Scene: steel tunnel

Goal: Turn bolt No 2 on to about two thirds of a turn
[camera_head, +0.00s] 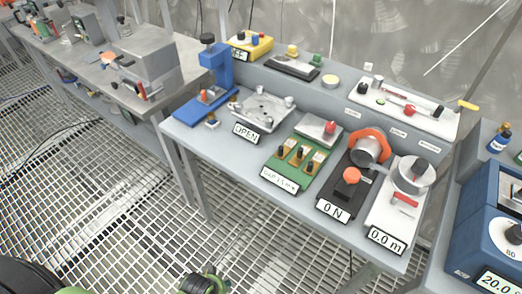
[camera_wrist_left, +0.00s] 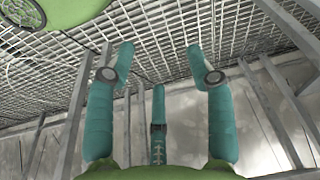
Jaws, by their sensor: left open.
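A grey metal plate (camera_head: 264,117) with several small upright pieces at its edges lies on the bench, behind a sign reading OPEN (camera_head: 246,133). These pieces may be bolts, but no number can be read, so I cannot tell which is bolt No 2. My left gripper (camera_wrist_left: 159,48) shows in the left wrist view, its teal fingers spread and nothing between them. Only floor grating and a wall are behind it there, with no bolt. Dark and green parts of mine show at the head view's bottom edge. My right gripper is not in view.
The grey bench (camera_head: 330,236) also carries a blue press (camera_head: 216,66), a green board (camera_head: 297,163), a black device marked 0 N (camera_head: 334,208) and a white device marked 0.0 m (camera_head: 386,236). A blue box (camera_head: 490,225) stands at right. Grating floor in front is clear.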

